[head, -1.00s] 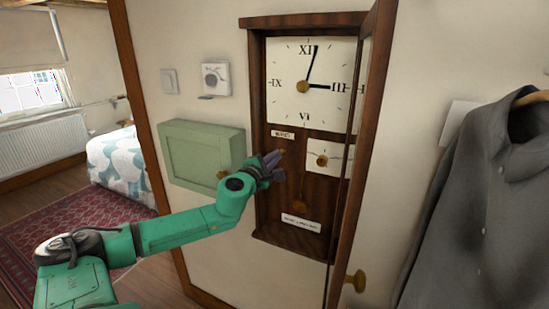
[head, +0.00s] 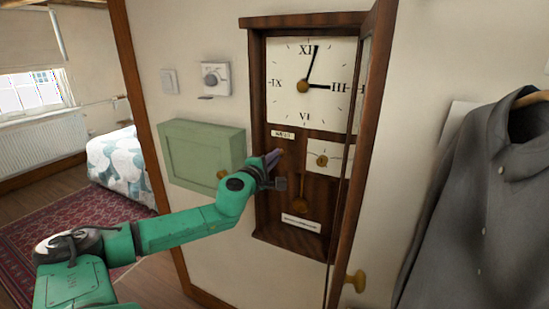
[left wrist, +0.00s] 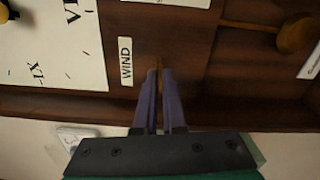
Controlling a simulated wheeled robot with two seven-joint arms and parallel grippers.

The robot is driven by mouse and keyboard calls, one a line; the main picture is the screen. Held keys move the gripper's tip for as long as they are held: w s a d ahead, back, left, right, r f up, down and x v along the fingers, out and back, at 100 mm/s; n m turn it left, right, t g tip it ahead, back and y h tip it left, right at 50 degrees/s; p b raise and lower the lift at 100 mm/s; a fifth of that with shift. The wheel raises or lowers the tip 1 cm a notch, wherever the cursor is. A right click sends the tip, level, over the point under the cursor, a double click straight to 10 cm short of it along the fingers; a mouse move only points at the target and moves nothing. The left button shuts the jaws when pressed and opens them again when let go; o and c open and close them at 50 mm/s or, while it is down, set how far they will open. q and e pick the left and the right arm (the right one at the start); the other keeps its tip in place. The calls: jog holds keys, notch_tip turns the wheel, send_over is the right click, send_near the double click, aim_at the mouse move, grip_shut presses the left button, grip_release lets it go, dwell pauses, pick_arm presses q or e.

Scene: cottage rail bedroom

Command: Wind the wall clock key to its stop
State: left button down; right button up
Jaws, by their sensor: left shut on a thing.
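The wall clock (head: 259,130) hangs on the wall in a dark wooden case, with its glazed door (head: 362,150) swung open to the right. Its white dial (head: 320,70) shows Roman numerals. My left gripper (head: 276,157) reaches into the case below the dial, under the small WIND label (head: 283,135). In the left wrist view the gripper (left wrist: 160,74) is shut on the small brass winding key (left wrist: 159,62), beside the WIND label (left wrist: 126,61). The fingers hide most of the key. My right gripper is not in view.
A green wall box (head: 200,153) is close to my left forearm. A grey coat (head: 480,200) hangs at the right.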

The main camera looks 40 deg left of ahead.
pick_arm(q)
jog(key=c, duration=1)
grip_release()
jog(key=v, duration=1.4)
jog(key=shift+s, duration=0.25)
jog(key=shift+b, duration=0.3)
